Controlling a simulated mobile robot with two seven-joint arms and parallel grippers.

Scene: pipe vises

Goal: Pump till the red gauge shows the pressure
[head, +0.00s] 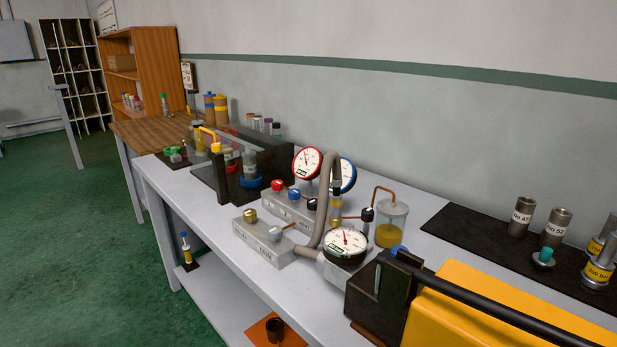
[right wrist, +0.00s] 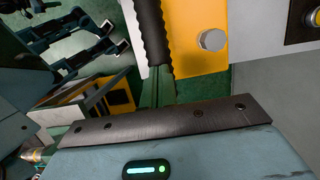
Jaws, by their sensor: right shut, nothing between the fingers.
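The red gauge (head: 308,163) has a red rim and white dial and stands upright on a grey block; its reading is too small to tell. The pump has a yellow body (head: 465,300) and a long black lever (head: 480,305) at the lower right. A yellow body with a silver knob (right wrist: 212,40) shows in the right wrist view. My right gripper (right wrist: 148,25) shows there as dark ribbed fingers, shut and empty, in front of or beside the yellow body; contact cannot be told. My left gripper (right wrist: 95,38) is at upper left, its jaws apart. Neither gripper shows in the head view.
A blue gauge (head: 348,175) is partly hidden behind a grey hose (head: 330,200). A black-rimmed gauge (head: 345,243) sits nearer. A block carries a red knob (head: 278,185). A jar of yellow fluid (head: 390,232) stands close by. Metal cylinders (head: 555,228) stand on a black mat at right.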

